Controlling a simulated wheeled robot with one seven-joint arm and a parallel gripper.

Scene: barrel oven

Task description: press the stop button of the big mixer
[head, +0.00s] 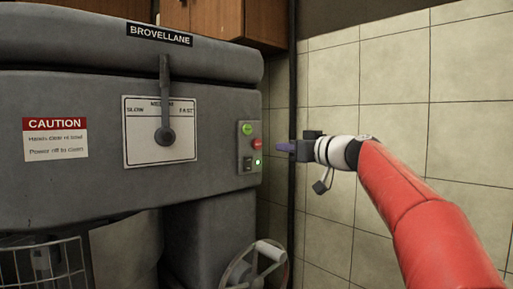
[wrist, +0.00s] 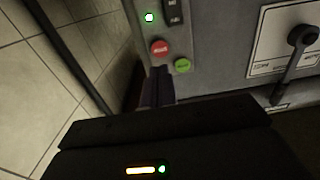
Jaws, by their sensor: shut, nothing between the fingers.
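The big grey mixer (head: 70,105) fills the left of the head view. Its button panel (head: 248,147) is at the right end of its front, with a green button (head: 247,129) above a red stop button (head: 257,143). A green lamp (head: 258,162) is lit below. In the wrist view the red stop button (wrist: 159,48) and green button (wrist: 182,65) show just beyond my fingertips. My gripper (head: 280,147) is shut and empty, to the right of the red button in the head view. Its closed fingers also show in the wrist view (wrist: 159,75). I cannot see contact with the button.
A speed lever (head: 165,100) stands upright on its white plate, left of the panel. A handwheel (head: 255,268) sticks out below the panel. A dark vertical pipe (head: 292,100) runs along the tiled wall (head: 385,80) behind my arm. A wire guard (head: 45,262) is at lower left.

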